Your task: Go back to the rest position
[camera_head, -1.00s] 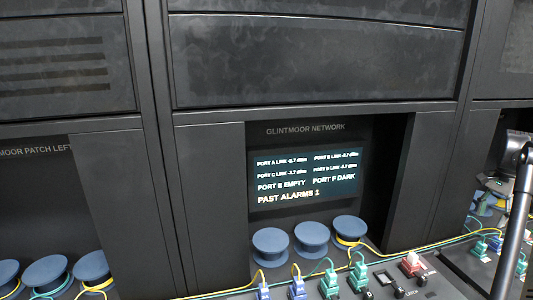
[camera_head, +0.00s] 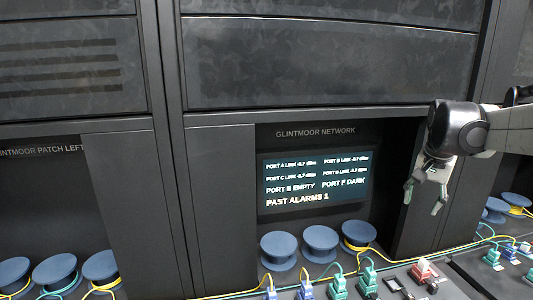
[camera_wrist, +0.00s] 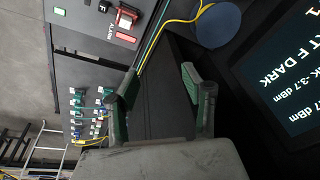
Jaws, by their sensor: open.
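My gripper (camera_head: 425,193) hangs at the right of the head view, in front of the dark panel right of the screen, fingers pointing down. It is open and empty, held above the port panel. In the wrist view my gripper (camera_wrist: 158,82) shows its two fingers spread, with nothing between them. The screen (camera_head: 316,180) reads PORT E EMPTY, PORT F DARK and PAST ALARMS 1; part of it also shows in the wrist view (camera_wrist: 290,75).
Several blue spools (camera_head: 320,243) stand below the screen. Blue and green connectors (camera_head: 338,286) and a red one (camera_head: 422,269) line the panel, with yellow and teal cables. An ALARM label (camera_wrist: 125,37) shows in the wrist view. Space before the upper cabinets is clear.

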